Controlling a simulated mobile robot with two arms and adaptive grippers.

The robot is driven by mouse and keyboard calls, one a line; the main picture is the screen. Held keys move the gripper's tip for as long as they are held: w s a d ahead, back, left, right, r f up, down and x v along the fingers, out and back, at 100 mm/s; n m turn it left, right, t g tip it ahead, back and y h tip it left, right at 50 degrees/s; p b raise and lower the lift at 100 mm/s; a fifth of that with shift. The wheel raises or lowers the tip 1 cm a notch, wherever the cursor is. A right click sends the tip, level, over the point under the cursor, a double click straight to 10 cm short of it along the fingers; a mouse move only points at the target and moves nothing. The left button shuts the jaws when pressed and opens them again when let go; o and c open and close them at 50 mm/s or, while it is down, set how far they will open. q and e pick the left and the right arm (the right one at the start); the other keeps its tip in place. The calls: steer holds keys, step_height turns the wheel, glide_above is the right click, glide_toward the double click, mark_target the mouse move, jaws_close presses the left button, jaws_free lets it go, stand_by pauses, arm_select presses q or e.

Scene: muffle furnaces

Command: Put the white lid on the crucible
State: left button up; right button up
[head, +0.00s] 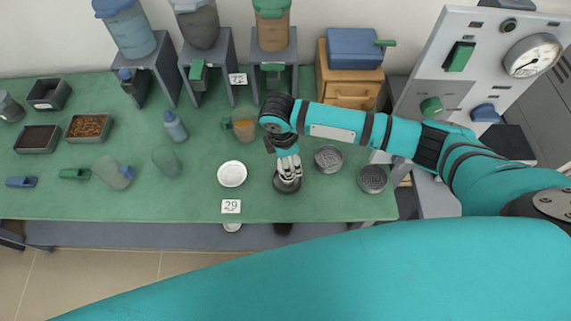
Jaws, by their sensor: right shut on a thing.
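A round white piece (232,174), which looks like the white lid, lies on the green table behind a card marked 29. I cannot tell whether anything is under it. My right gripper (287,175) points down just to the right of it. Its fingers are shut on a dark round thing (288,186) at the table's front. The fingers partly hide this thing, and I cannot tell whether it is the crucible. My left gripper is not in view.
Two grey round dishes (328,159) (372,179) stand to the right. Glass vessels (166,160), a blue bottle (175,126) and trays (88,127) are left. A control panel (478,70) stands right.

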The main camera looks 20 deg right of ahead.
steer(key=shift+w+a+f+b, duration=0.1)
steer(key=shift+a+f+b, duration=0.1)
steer(key=shift+f+b, duration=0.5)
step_height(320, 180, down, 2)
steer(key=b, duration=0.3)
steer(key=shift+d+f, duration=0.1)
steer(key=shift+f, duration=0.45)
steer(key=shift+p, duration=0.55)
